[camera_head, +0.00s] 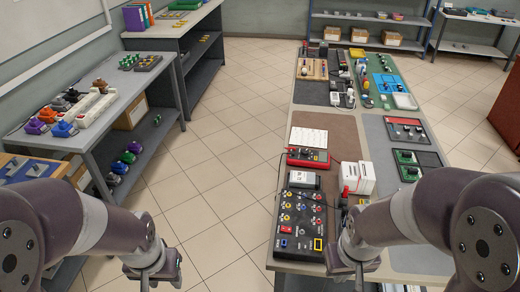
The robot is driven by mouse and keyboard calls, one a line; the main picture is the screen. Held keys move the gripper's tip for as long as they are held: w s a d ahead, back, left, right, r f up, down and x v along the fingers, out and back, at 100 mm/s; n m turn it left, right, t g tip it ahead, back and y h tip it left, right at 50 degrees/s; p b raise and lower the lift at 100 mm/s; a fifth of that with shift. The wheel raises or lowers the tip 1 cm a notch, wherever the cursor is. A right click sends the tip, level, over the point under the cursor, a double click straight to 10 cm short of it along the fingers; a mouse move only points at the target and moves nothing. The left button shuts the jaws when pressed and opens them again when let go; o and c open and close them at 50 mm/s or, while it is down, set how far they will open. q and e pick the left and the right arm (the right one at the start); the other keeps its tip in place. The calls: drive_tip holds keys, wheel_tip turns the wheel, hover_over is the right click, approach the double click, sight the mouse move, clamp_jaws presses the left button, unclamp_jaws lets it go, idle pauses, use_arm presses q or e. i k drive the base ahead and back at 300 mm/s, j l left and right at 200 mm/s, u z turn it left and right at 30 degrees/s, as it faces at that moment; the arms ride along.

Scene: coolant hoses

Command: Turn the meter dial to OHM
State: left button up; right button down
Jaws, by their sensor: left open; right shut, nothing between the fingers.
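A red-edged device with a dark face, which looks like the meter (308,157), lies on the long table at the right. Its dial is too small to read. My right gripper (359,278) is shut and empty, low over the near end of the table, right of a black panel (287,243) with coloured sockets. It is well short of the meter and apart from it. My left gripper (146,284) is open and empty over the floor, left of the table. Its fingertips are partly cut off by the frame's bottom edge.
White boxes (365,180) stand right of the meter, with a small red item (345,192) beside them. A white sheet (309,137) lies behind the meter. Green-board and dark trays (417,166) lie at the right. A grey bench (120,105) stands left; tiled floor between is clear.

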sight(304, 153)
drive_tip(key=i+j+u, duration=0.2)
drive_tip(key=j+u, duration=0.2)
drive_tip(key=i+j+u, duration=0.2)
drive_tip(key=j+u, duration=0.15)
drive_tip(key=i+j+u, duration=0.25)
drive_tip(key=u, duration=0.15)
drive_tip(key=i+z, duration=0.5)
drive_tip(key=i+j+z, duration=0.1)
drive_tip(key=i+z, duration=0.2)
drive_tip(key=z, duration=0.15)
drive_tip(key=i+j+z, duration=0.25)
drive_tip(key=z, duration=0.25)
drive_tip(key=i+l+z, duration=0.1)
drive_tip(key=z, duration=0.4)
drive_tip(key=i+z, duration=0.3)
drive_tip(key=z, duration=0.15)
drive_tip(key=i+j+z, duration=0.1)
drive_tip(key=i+z, duration=0.15)
drive_tip(key=z, duration=0.25)
drive_tip(key=i+j+z, duration=0.15)
drive_tip(key=z, duration=0.35)
drive_tip(key=i+j+z, duration=0.2)
drive_tip(key=z, duration=0.3)
drive_tip(key=i+j+z, duration=0.1)
drive_tip(key=j+z, duration=0.2)
drive_tip(key=z, duration=0.15)
